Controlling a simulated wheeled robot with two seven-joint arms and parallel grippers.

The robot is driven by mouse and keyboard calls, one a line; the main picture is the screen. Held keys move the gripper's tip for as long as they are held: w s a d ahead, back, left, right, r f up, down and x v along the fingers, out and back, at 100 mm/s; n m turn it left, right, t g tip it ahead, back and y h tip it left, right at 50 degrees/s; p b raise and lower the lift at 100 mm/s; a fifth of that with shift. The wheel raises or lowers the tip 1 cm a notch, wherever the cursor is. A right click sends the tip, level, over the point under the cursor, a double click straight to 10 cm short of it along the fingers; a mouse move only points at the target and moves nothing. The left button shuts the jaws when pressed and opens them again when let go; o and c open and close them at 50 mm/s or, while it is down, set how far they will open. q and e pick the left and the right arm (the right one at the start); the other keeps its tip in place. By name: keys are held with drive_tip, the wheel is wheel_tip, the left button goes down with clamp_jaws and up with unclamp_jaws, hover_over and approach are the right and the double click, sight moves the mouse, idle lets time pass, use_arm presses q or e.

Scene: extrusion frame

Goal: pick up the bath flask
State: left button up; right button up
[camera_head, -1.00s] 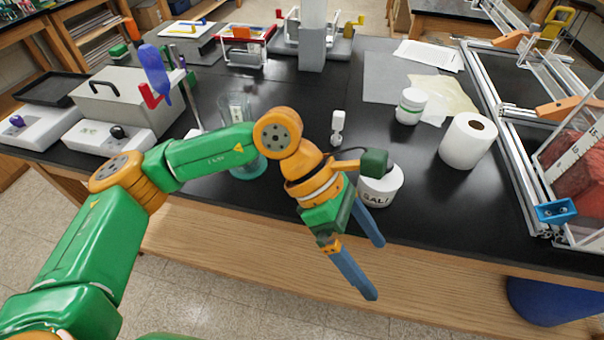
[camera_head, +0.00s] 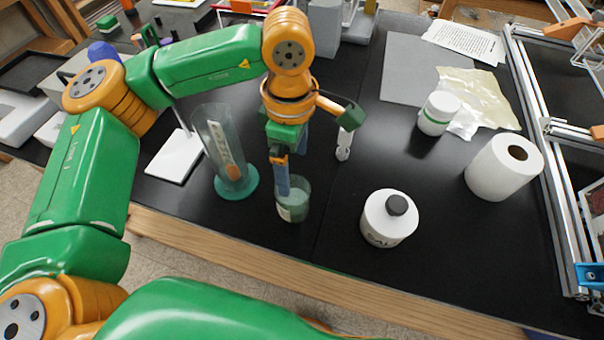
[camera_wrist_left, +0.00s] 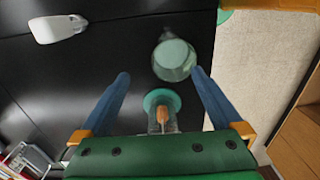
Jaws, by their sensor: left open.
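A small greenish see-through vessel (camera_head: 295,207), which looks like the bath flask, stands upright on the black bench near its front edge. My left gripper (camera_head: 287,187) is above it, pointing down, and one finger overlaps the vessel in the head view. In the left wrist view, the vessel (camera_wrist_left: 174,60) lies just beyond the fingertips, closer to the right finger. The left gripper (camera_wrist_left: 160,75) is open, with nothing held between its fingers. Whether a finger touches the vessel is unclear. My right gripper is out of view.
A tall clear cylinder (camera_head: 222,150) on a teal base stands close left of the vessel. A white jar with a dark knob (camera_head: 388,222), a paper roll (camera_head: 500,168) and a green-banded bottle (camera_head: 437,113) stand to the right.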

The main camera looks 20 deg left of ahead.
sight(293, 191)
use_arm(q)
drive_tip(key=s+f+p, duration=0.1)
drive_tip(key=f, duration=0.1)
drive_tip(key=f+p, duration=0.1)
drive_tip(key=f, duration=0.1)
drive_tip(key=s+f+p, duration=0.1)
drive_tip(key=f, duration=0.1)
drive_tip(key=shift+s+d, duration=0.15)
drive_tip(key=shift+s, duration=0.2)
drive_tip(key=shift+w+f, duration=0.2)
drive_tip(key=shift+w, duration=0.15)
drive_tip(key=shift+c, duration=0.9)
drive_tip(key=c, duration=1.2)
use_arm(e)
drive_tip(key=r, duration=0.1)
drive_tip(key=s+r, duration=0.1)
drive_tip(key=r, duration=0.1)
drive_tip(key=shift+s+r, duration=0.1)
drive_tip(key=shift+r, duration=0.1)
use_arm(q)
drive_tip(key=shift+r, duration=0.1)
